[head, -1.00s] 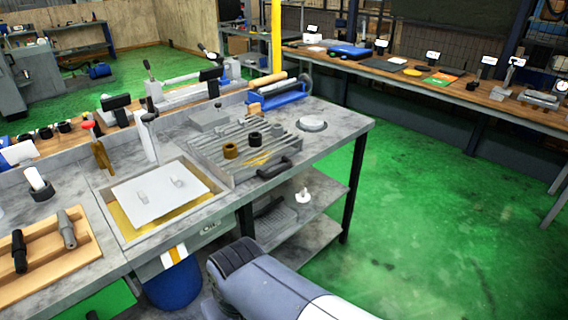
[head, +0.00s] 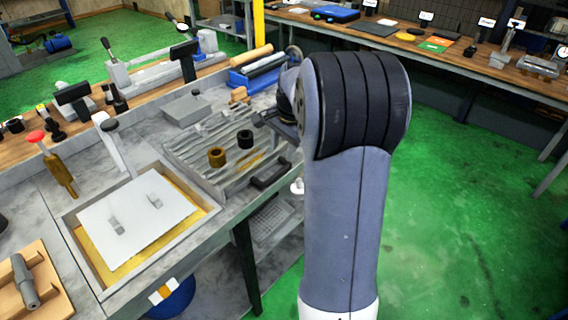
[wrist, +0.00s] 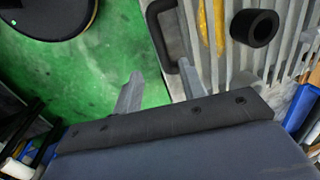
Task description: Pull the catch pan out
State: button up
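The catch pan seems to be the grey slatted tray (head: 190,150) on the bench, with a dark bar handle (head: 271,174) on its near right edge. In the wrist view the handle (wrist: 161,30) stands at the edge of the slats (wrist: 222,65), above the green floor. My gripper (wrist: 157,82) is open and empty, its two grey fingers spread apart. The handle lies just beyond the fingertips, with its lower end close to the right finger; whether they touch I cannot tell. In the head view my arm hides most of the gripper.
A black ring (head: 245,139) and a brown ring (head: 217,157) stand on the slats. A white plate (head: 138,218) covers a yellow-bottomed basin to the left. A blue tray with rollers (head: 258,70) lies behind. Green floor (head: 440,200) is clear to the right.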

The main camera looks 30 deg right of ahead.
aim_at(277, 174)
jog(key=f, duration=0.3)
jog(key=w+f, duration=0.1)
jog(key=f, duration=0.2)
jog(key=a+f, duration=0.1)
jog(key=f, duration=0.3)
jog(key=shift+w+f+p, duration=0.1)
jog(key=shift+w+p, duration=0.25)
jog(key=shift+w, duration=0.05)
grip_shut()
